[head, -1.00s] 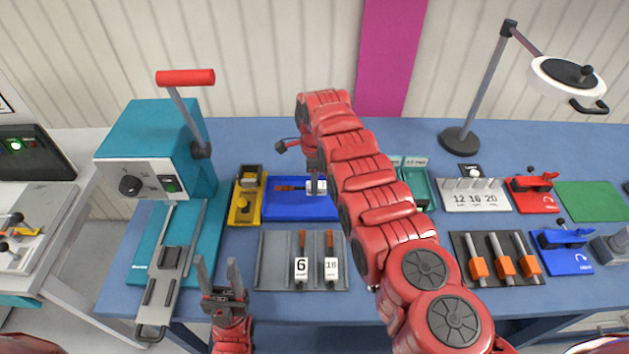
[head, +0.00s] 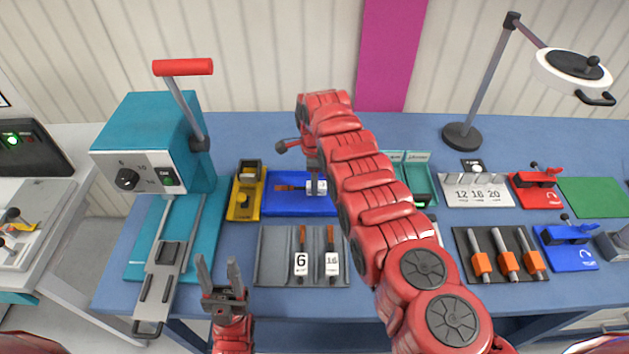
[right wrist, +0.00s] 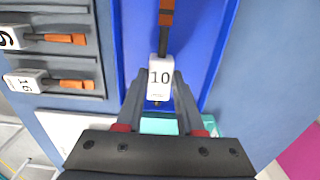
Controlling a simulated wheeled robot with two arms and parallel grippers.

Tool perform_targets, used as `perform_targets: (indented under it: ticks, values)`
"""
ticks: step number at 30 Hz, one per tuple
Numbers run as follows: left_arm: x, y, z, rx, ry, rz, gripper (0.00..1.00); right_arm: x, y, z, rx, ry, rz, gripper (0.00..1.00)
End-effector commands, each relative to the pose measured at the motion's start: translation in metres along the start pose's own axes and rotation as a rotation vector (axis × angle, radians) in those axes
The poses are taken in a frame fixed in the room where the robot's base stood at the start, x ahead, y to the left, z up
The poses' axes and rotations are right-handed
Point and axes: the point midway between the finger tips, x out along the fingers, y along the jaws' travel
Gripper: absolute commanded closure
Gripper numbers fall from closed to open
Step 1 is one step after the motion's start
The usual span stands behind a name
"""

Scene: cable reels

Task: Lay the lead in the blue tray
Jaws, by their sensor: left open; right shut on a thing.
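The lead, with a white block marked 10, a dark shaft and an orange end (head: 288,187), is over the blue tray (head: 300,208), lying along its length. In the right wrist view the white block (right wrist: 160,78) is between the fingers of my right gripper (right wrist: 160,98), which is shut on it, with the blue tray (right wrist: 205,45) beneath. I cannot tell whether the lead touches the tray floor. In the head view my right arm partly hides the tray's right end.
The grey rack (head: 272,268) holds leads marked 6 (head: 301,262) and 16 (head: 332,262). A yellow fixture (head: 243,205) stands close left of the tray, with a teal press (head: 150,140) farther left. A teal bin (head: 420,190) is to the right.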

Motion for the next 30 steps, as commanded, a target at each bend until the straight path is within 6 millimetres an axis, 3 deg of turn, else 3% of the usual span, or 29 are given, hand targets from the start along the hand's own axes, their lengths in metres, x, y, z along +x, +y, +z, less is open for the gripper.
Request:
perform_targets:
  ticks: [15, 25, 26, 30]
  values:
    - [-0.023, 0.001, 0.004, 0.000, 0.000, 0.000, 0.50, 0.022, 0.000, 0.000, -0.001, 0.000, 0.000, 1.00]
    - [-0.023, 0.001, 0.004, 0.000, 0.000, 0.000, 0.50, 0.022, 0.000, 0.000, 0.000, 0.000, -0.001, 1.00]
    - [-0.023, 0.001, 0.004, 0.000, 0.000, 0.000, 0.50, 0.022, 0.000, 0.000, 0.000, 0.000, -0.001, 0.58]
    - [-0.023, 0.001, 0.004, 0.000, 0.000, 0.000, 0.50, 0.023, 0.000, 0.000, 0.000, 0.000, 0.000, 0.33]
